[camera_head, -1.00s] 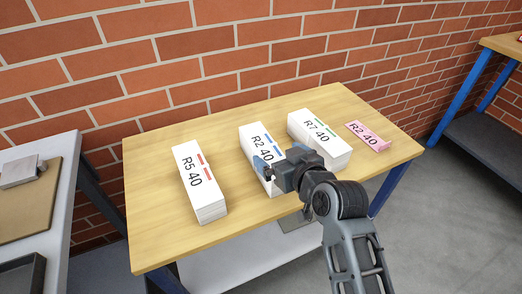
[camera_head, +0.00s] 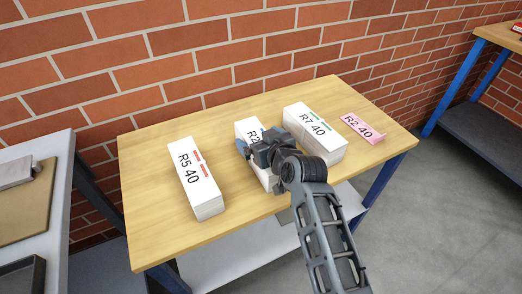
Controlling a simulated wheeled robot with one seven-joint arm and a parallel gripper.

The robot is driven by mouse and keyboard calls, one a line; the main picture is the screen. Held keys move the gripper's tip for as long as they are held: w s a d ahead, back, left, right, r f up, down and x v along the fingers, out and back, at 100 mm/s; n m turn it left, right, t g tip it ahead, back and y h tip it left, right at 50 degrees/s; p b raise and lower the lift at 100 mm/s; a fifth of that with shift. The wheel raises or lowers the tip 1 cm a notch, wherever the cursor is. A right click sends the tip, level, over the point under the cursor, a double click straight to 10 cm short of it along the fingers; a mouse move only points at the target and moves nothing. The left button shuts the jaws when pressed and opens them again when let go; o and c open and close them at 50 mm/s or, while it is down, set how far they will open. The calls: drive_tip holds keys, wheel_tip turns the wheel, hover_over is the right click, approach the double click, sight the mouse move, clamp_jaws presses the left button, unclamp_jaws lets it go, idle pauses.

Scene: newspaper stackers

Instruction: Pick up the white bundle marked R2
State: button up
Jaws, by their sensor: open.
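The white bundle marked R2 (camera_head: 247,128) lies on the wooden table between two other white bundles. Its far end shows the start of the R2 mark; my gripper and wrist cover most of the rest. A bit of its near end shows left of my wrist. My gripper (camera_head: 257,142) is open, with its blue fingers above or around the middle of the R2 bundle. I cannot tell whether the fingers touch it.
A white bundle marked R5 40 (camera_head: 195,180) lies to the left, and one marked R7 40 (camera_head: 316,133) close on the right. A flat pink item marked R2 40 (camera_head: 363,128) lies at the far right. The wooden table (camera_head: 150,215) is clear at its left front.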

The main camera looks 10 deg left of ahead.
drive_tip(key=shift+c, duration=0.5)
clamp_jaws()
drive_tip(key=shift+r, duration=0.2)
idle(0.4)
